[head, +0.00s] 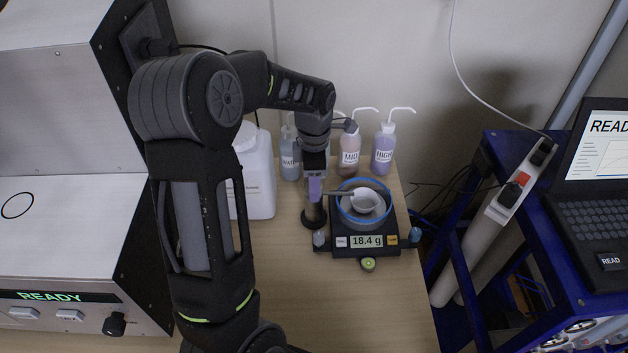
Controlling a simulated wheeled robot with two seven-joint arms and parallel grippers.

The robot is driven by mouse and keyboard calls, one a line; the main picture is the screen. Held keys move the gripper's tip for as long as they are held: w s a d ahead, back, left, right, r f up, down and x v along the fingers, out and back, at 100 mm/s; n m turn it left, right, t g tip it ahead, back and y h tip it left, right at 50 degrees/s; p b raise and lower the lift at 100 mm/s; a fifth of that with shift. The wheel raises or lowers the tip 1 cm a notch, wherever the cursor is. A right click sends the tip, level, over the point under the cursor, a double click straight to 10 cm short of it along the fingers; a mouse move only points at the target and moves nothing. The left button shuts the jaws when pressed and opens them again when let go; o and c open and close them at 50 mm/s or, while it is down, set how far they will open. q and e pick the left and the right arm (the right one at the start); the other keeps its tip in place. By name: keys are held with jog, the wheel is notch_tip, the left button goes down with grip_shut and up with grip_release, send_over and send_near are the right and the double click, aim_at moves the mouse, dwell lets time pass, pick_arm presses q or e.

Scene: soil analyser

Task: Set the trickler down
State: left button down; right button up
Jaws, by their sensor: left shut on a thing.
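The spout tip is over or beside a small white dish (366,202) on the balance, inside a blue ring. The balance display reads 18.4 g. My right gripper is not in view.
Several wash bottles, including MID (350,155) and HIGH (383,150), stand behind the balance. A white jug (254,170) stands to the left, partly behind my arm. The wooden table (375,310) is clear in front. A READY analyser (55,230) is at far left.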

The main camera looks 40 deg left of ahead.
pick_arm(q)
jog(key=shift+f, duration=0.15)
jog(key=c, duration=0.7)
grip_release()
jog(key=shift+o, duration=0.2)
notch_tip(320, 180, up, 12)
jog(key=shift+r+b, duration=0.2)
jog(key=shift+b, duration=0.15)
